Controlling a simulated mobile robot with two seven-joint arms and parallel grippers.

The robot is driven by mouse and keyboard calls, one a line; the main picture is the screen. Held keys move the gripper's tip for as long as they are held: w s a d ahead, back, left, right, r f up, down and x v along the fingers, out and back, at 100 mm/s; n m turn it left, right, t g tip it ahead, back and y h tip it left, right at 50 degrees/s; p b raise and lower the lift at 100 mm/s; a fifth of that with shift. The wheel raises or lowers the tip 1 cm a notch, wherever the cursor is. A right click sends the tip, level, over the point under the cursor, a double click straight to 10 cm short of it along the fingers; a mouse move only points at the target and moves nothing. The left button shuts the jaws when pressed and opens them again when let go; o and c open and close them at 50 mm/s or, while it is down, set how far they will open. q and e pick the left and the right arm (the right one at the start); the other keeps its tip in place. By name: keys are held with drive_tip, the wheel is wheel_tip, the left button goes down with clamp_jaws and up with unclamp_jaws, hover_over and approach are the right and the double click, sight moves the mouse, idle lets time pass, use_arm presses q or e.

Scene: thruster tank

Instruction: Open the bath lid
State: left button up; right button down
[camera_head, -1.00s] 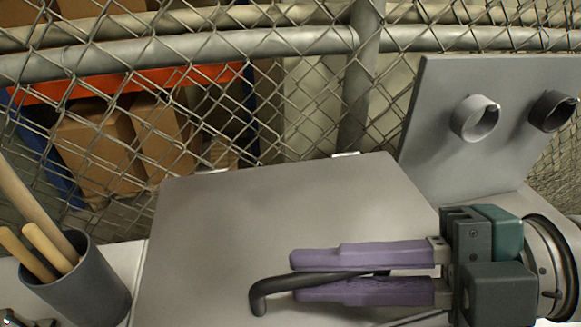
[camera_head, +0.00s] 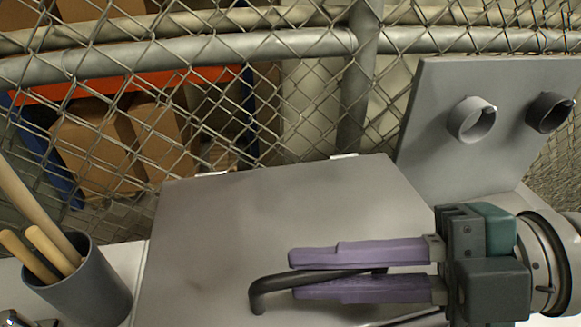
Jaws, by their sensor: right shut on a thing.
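The bath lid (camera_head: 240,215) is a flat grey panel in the middle of the head view, lying closed or nearly so; I cannot tell its exact tilt. A dark bar handle (camera_head: 262,291) with a bent end stands on its front part. My right gripper (camera_head: 292,276) comes in from the right with two purple fingers. The fingers are shut on the handle, one on its far side and one on its near side, and they hide part of it. My left gripper is not in view.
A grey panel with two round knobs (camera_head: 472,120) stands upright at the right. A dark cup (camera_head: 88,290) with wooden handles stands left of the lid. A chain-link fence (camera_head: 230,110) with pipes runs behind, with cardboard boxes (camera_head: 95,150) beyond it.

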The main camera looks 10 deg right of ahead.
sight(311, 240)
drive_tip(key=w+r+m+g+h+p, duration=0.1)
drive_tip(key=w+r+m+g+p, duration=0.2)
drive_tip(key=r+p, duration=0.6)
drive_tip(key=shift+w+r+m+p, duration=0.35)
drive_tip(key=shift+w+m+p, duration=0.55)
drive_tip(key=shift+w+p, duration=0.6)
drive_tip(key=shift+s, duration=0.15)
drive_tip(key=c, duration=1.2)
unclamp_jaws()
drive_tip(key=shift+o, duration=0.2)
drive_tip(key=shift+d, duration=0.15)
drive_tip(key=b+v, duration=0.2)
drive_tip(key=v, duration=0.7)
drive_tip(key=shift+d+b, duration=0.3)
drive_tip(key=shift+b, duration=0.1)
